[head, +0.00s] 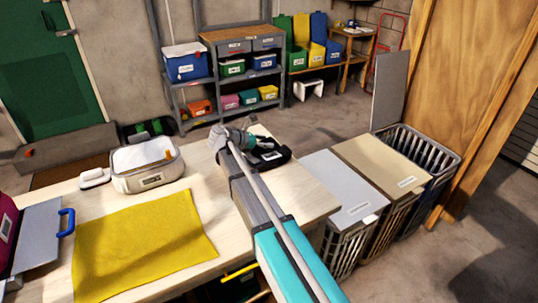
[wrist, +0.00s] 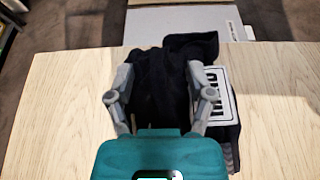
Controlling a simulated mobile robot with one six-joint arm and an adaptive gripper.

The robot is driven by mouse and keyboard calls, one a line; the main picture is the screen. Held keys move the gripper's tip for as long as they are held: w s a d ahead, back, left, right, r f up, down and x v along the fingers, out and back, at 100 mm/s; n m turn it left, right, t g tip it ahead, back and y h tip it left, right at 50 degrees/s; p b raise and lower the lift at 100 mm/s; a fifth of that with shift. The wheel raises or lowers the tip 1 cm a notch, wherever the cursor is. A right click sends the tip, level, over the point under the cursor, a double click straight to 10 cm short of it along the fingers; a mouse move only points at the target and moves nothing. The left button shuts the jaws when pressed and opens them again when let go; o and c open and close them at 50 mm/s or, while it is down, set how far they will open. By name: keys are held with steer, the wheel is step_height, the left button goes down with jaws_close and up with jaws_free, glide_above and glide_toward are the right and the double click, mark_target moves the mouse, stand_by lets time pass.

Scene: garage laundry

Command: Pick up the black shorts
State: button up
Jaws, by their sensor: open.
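The black shorts (head: 277,157) lie crumpled on the pale wooden table near its far right edge. In the wrist view the black shorts (wrist: 160,85) sit in the middle, between the two fingers. My gripper (wrist: 160,78) is open, with one finger at the left side of the cloth and the other over its right part. In the head view my gripper (head: 258,143) is low over the shorts and hides part of them. I cannot tell whether the fingers touch the cloth. A white label with dark print (wrist: 218,94) shows at the right of the shorts.
Lidded hampers (head: 345,185) stand beyond the table's right edge. A shelf (head: 200,84) with bins is behind.

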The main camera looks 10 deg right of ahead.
jaws_close()
steer(key=shift+r, duration=0.2)
stand_by(0.5)
step_height(320, 180, up, 2)
steer(key=shift+r+p, duration=0.1)
steer(key=shift+p, duration=1.1)
steer(key=s+d+r+p, duration=0.7)
steer(key=s+r+p, duration=0.3)
steer(key=s, duration=0.2)
steer(key=shift+d+r+p, duration=0.2)
steer(key=shift+r+p, duration=0.05)
steer(key=shift+p, duration=0.05)
